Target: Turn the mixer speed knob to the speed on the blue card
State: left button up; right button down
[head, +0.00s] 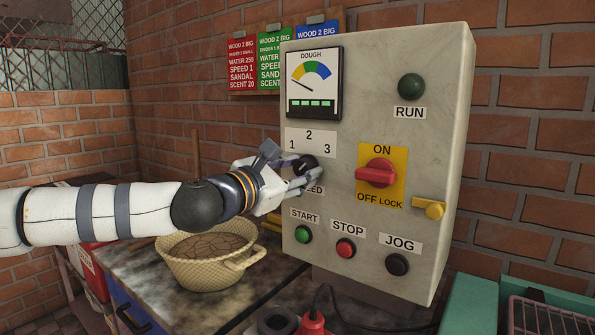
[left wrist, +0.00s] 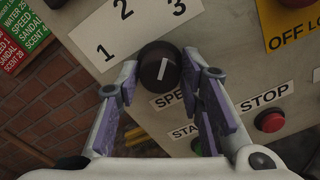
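The black round speed knob (head: 306,166) sits on the grey control panel under the numbers 1, 2 and 3 (head: 309,141). In the left wrist view the knob (left wrist: 159,68) has a white line pointing toward the 3 (left wrist: 178,7). My left gripper (left wrist: 159,75) has one finger at each side of the knob, and both tips appear to touch it. In the head view, the left gripper (head: 295,170) partly covers the knob and its SPEED label. The blue card (head: 318,30) hangs behind the panel; only its heading WOOD 2 BIG shows, and its speed line is hidden. My right gripper is out of view.
The red ON/OFF switch (head: 376,174) is just right of the knob. Green START (head: 303,234), red STOP (head: 346,248) and black JOG (head: 397,264) buttons lie below. A red card (head: 242,65) and a green card (head: 270,60) hang left. A basket (head: 207,267) stands below my arm.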

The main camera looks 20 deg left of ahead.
pick_arm(q)
jog(key=shift+o, duration=0.8)
jog(key=v, duration=1.2)
